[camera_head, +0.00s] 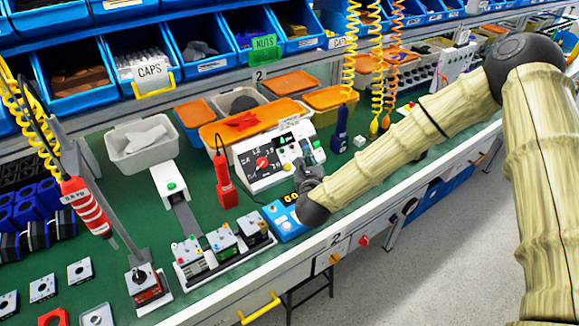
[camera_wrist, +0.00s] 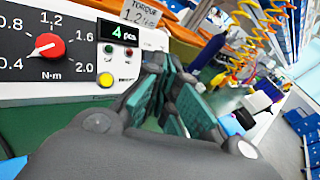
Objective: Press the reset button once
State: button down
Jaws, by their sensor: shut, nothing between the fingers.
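A white control panel (camera_head: 278,172) stands on the green bench, with a red rotary knob (camera_head: 262,162) and a torque scale. My gripper (camera_head: 303,167) is shut and empty at the panel's right front. In the wrist view my gripper (camera_wrist: 158,65) is right of that button; contact with the panel cannot be told.
A blue box (camera_head: 284,222) with pale buttons lies beneath my wrist at the bench's front edge. A red power screwdriver (camera_head: 222,178) stands left of the panel. Orange-lidded bins (camera_head: 243,122) are behind it. A dark blue tool (camera_head: 341,128) hangs at the right.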

aim_at(288, 167)
jog(key=w+a+f+b, duration=0.1)
jog(key=f, duration=0.1)
jog(key=w+a+f+b, duration=0.1)
jog(key=w+a+f, duration=0.1)
jog(key=w+a+f+b, duration=0.1)
jog(key=f, duration=0.1)
jog(key=shift+w+a, duration=0.25)
jog(key=shift+a, duration=0.15)
jog(key=shift+w+a+f+b, duration=0.3)
jog(key=shift+w+b, duration=0.1)
jog(key=shift+w, duration=0.05)
